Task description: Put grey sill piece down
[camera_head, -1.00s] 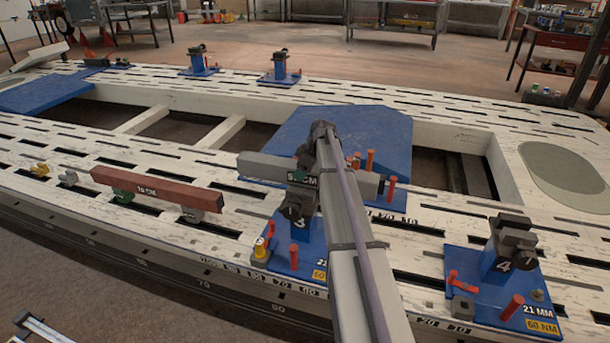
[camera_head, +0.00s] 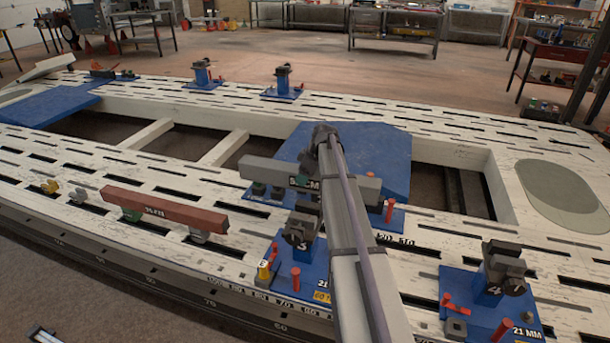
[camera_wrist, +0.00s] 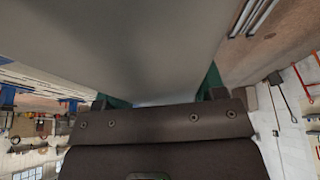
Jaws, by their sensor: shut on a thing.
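The grey sill piece (camera_head: 262,168) is a long grey bar in the head view, lying crosswise behind my arm. Its right end (camera_head: 366,188) shows past the arm, and dark text is partly visible near its middle. It is over a blue plate with dark supports (camera_head: 258,188) below its left part; I cannot tell whether it touches them. In the wrist view the pale grey underside or side of the piece (camera_wrist: 150,45) fills the top. My gripper (camera_wrist: 162,92) is shut on it, with green finger parts on both sides.
Blue stand 3 (camera_head: 300,240) stands in front of the piece, and blue stand 4 (camera_head: 492,285) at right. A red beam (camera_head: 165,207) lies on supports to the left. Red pins (camera_head: 389,210) stand near the piece's right end. The white slotted bench (camera_head: 455,215) has large openings.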

